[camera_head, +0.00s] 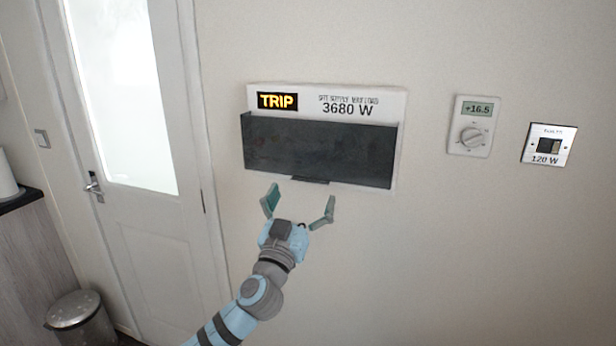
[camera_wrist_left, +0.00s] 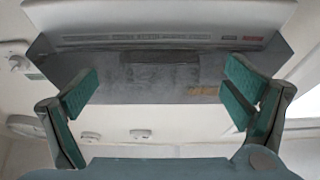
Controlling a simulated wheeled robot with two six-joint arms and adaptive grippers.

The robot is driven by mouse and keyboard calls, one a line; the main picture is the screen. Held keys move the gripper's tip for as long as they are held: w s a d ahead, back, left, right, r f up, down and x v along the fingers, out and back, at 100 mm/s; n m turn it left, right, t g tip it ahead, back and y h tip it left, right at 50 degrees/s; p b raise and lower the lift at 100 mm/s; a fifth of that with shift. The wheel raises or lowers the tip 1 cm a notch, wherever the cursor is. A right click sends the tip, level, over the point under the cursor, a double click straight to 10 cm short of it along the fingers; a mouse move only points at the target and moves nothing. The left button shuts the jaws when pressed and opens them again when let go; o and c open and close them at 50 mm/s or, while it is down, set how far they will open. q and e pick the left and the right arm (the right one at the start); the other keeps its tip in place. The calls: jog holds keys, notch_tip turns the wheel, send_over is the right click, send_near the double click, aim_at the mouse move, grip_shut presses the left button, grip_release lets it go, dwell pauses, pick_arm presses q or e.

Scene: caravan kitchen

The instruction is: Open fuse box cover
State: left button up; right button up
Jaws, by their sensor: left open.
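The fuse box (camera_head: 361,108) is a white wall panel with a lit "TRIP" display and "3680 W" lettering. Its dark, slightly see-through cover (camera_head: 320,150) spans the lower part, and what lies behind it is mostly hidden. A small dark tab (camera_head: 310,180) sticks out at the cover's bottom edge. My left gripper (camera_head: 300,203) is open and empty just below the tab, apart from it, with its fingers pointing up at the box. In the left wrist view, a dark grey panel (camera_wrist_left: 150,88), apparently the cover, lies beyond the spread green-padded fingers (camera_wrist_left: 162,88).
A thermostat (camera_head: 471,139) reading +16.5 and a switch plate (camera_head: 548,145) marked 120 W are on the wall to the right. A white door (camera_head: 150,222) with a handle is at left, near a metal bin (camera_head: 80,318). The wall below the box is clear.

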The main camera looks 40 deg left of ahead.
pick_arm(q)
jog(key=x, duration=0.3)
jog(key=shift+w+a+r+p, duration=0.1)
jog(key=shift+w+r+p, duration=0.1)
jog(key=shift+w+p, duration=0.15)
jog(key=c, duration=1.7)
